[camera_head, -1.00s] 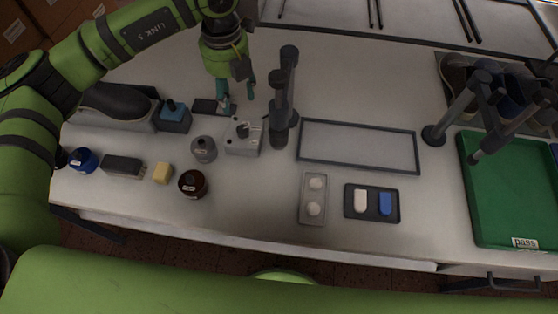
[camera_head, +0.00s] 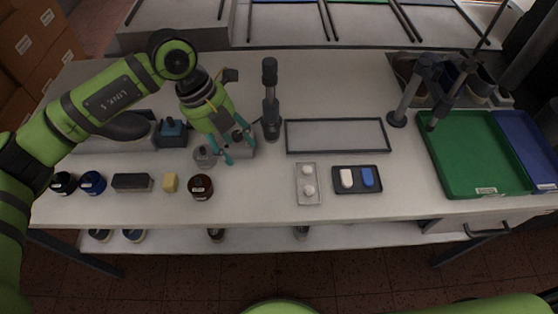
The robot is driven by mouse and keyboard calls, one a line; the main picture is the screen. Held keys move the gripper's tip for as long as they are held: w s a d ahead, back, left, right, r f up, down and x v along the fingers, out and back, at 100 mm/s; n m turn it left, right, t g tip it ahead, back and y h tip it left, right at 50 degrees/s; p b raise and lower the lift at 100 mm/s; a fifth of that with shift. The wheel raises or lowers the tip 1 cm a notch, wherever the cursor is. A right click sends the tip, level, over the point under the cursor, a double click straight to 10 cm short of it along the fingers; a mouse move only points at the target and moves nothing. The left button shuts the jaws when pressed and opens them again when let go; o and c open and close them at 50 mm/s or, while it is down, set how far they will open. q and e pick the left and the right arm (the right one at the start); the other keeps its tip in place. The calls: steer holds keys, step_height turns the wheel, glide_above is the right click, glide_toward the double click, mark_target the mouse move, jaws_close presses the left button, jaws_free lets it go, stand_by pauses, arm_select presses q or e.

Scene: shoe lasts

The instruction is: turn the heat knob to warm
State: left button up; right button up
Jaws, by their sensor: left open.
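A small light-grey box (camera_head: 242,152), which seems to carry the heat knob, stands left of the dark post on the bench. My left gripper (camera_head: 240,153) points down over this box with its teal fingers spread, one on the left side and one on the right. The fingers and palm cover most of the box top, so the knob and its setting cannot be made out. I cannot tell whether a finger touches it. My right gripper is out of the view.
A dark post (camera_head: 271,105) stands close right of the box. A grey jar (camera_head: 204,156) and a dark red jar (camera_head: 200,187) are near on the left. A framed mat (camera_head: 336,122), a tray with a white and a blue piece (camera_head: 357,190), and a green tray (camera_head: 480,165) lie rightward.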

arm_select(q)
steer(key=s+d+r+h, duration=0.1)
steer(key=s+d+h, duration=0.1)
steer(key=d, duration=0.3)
steer(key=s+d+r+m+g+h, duration=0.1)
steer(key=s+d+h, duration=0.2)
steer(key=d, duration=0.2)
steer(key=shift+r+h, duration=0.2)
steer(key=shift+h, duration=0.1)
steer(key=shift+d, duration=0.1)
